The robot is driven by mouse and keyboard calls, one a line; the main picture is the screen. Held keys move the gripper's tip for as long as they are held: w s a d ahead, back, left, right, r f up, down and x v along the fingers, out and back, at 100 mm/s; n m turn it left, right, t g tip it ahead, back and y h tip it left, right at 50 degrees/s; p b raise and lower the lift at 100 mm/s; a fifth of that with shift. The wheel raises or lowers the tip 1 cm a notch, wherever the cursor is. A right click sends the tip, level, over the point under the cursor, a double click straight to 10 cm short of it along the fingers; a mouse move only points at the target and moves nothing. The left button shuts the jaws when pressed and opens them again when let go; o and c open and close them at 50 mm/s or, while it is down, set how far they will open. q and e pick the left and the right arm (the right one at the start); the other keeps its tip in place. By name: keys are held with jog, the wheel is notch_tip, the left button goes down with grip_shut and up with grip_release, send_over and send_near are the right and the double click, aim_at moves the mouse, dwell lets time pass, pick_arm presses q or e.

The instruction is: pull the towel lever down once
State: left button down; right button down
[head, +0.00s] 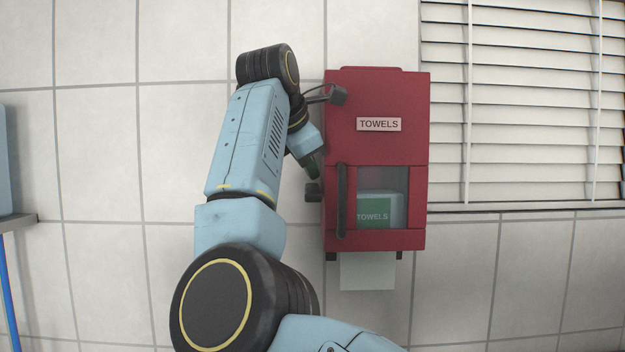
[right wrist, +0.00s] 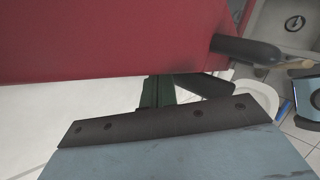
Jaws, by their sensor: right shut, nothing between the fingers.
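A red towel dispenser (head: 378,120) labelled TOWELS is fixed to the tiled wall in the head view. In the right wrist view, the dark green fingers (right wrist: 158,92) lie near the red casing (right wrist: 110,35), with a black handle-like part (right wrist: 245,50) at right. My left gripper is not in view.
A towel sheet (head: 367,273) hangs below the dispenser. A window blind (head: 525,100) is to the right. The wall left of my arm is bare.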

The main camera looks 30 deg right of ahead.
aim_at(309, 188)
jog(key=shift+r, duration=0.1)
notch_tip(309, 188, up, 2)
jog(key=shift+r+p, duration=0.25)
jog(key=shift+p, duration=0.8)
jog(key=shift+r, duration=1.2)
